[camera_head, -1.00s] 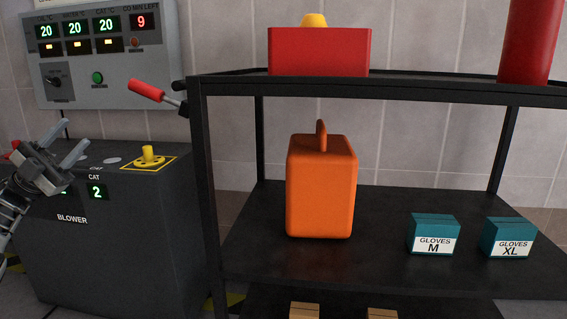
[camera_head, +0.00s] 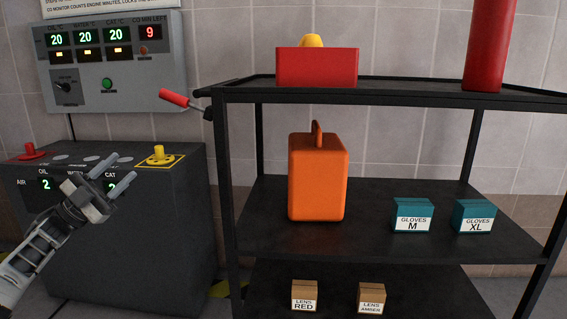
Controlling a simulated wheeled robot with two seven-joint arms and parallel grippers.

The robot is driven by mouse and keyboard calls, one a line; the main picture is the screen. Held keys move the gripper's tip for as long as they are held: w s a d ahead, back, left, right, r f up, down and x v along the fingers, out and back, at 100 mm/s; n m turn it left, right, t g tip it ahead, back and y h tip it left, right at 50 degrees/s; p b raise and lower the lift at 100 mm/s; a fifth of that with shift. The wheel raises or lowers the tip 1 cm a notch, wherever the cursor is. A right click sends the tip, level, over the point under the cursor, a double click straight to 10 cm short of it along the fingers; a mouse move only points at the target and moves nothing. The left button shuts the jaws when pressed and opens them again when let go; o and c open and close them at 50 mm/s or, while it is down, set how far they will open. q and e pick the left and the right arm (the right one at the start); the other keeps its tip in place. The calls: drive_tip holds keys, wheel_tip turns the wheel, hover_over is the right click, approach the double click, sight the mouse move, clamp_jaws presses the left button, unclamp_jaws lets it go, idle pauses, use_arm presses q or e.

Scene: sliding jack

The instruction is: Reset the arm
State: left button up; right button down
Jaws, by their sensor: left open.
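My left gripper (camera_head: 118,174) comes in from the lower left, in front of the dark blower cabinet (camera_head: 140,240). Its two grey fingers are apart and empty, pointing up and to the right. It hides part of the cabinet's labels and a small display. My right gripper is out of view.
A black shelf cart (camera_head: 400,245) stands at the right with an orange canister (camera_head: 318,178), two glove boxes (camera_head: 412,216) and small lens boxes (camera_head: 304,296). A grey wall panel (camera_head: 110,75) shows green and red numbers.

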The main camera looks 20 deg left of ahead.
use_arm(q)
drive_tip(key=w+d+f+n+g+y+p, duration=0.1)
drive_tip(key=d+f+n+y+p, duration=0.3)
drive_tip(key=d+f, duration=0.5)
drive_tip(key=w+d+f+n+y+p, duration=0.2)
drive_tip(key=d+f+n+y+p, duration=0.25)
drive_tip(key=d, duration=0.75)
drive_tip(key=s+d+f+n+g+y+p, duration=0.1)
drive_tip(key=s+d+f+n+g+p, duration=0.15)
drive_tip(key=s+d, duration=0.4)
drive_tip(key=s+d+f+n+g+y+p, duration=0.1)
drive_tip(key=s+d+f+n+g+p, duration=0.15)
drive_tip(key=s+d, duration=0.4)
drive_tip(key=s+d+r+n+g+p, duration=0.2)
drive_tip(key=s+d+r+g+p, duration=0.1)
drive_tip(key=s+d, duration=0.6)
drive_tip(key=shift+s+g+p, duration=0.4)
drive_tip(key=shift+s+g, duration=0.2)
drive_tip(key=shift+s, duration=0.05)
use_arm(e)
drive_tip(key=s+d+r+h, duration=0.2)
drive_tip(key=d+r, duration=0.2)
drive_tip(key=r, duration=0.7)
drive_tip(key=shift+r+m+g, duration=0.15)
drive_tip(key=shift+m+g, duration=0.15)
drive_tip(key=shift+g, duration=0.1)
use_arm(q)
drive_tip(key=shift+d, duration=0.1)
